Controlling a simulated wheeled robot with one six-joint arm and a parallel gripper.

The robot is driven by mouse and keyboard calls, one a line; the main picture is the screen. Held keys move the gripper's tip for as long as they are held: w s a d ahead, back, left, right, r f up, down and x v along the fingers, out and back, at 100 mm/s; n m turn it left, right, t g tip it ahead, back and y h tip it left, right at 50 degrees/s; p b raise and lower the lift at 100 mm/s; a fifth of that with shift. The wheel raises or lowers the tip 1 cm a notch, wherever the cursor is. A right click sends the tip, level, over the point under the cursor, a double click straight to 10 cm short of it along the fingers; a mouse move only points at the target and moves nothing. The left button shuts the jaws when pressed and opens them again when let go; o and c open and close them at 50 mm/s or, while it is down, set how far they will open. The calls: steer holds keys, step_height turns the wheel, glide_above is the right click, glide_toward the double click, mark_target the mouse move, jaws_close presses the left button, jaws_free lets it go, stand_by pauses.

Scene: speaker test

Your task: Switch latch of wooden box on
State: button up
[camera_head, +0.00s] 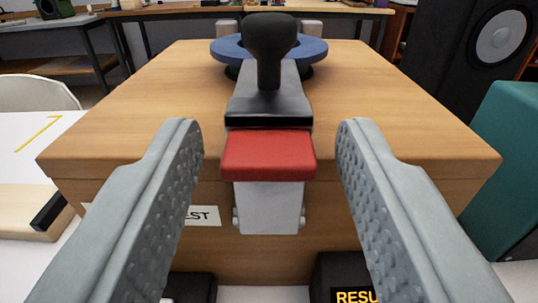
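The wooden box (130,112) fills the middle of the view, its lid top and front face showing. Its latch (268,157) has a red block at the lid's front edge, above a pale metal plate (268,207) on the front face. A black knobbed handle (269,52) stands upright behind the red part, on the lid. My gripper (269,142) is open and empty. Its two grey fingers are wide apart, one to each side of the red part, and appear not to touch it. The left finger partly hides a white label (203,215) on the front face.
A black speaker (497,45) stands at the back right, and a teal object (510,165) at the right. A white surface (22,150) lies at left.

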jaws_close()
steer(key=shift+s+f+t, duration=0.3)
steer(key=shift+s+t, duration=0.1)
steer(key=shift+t, duration=0.4)
steer(key=shift+o, duration=1.1)
jaws_free()
steer(key=shift+r, duration=0.1)
step_height(320, 180, up, 10)
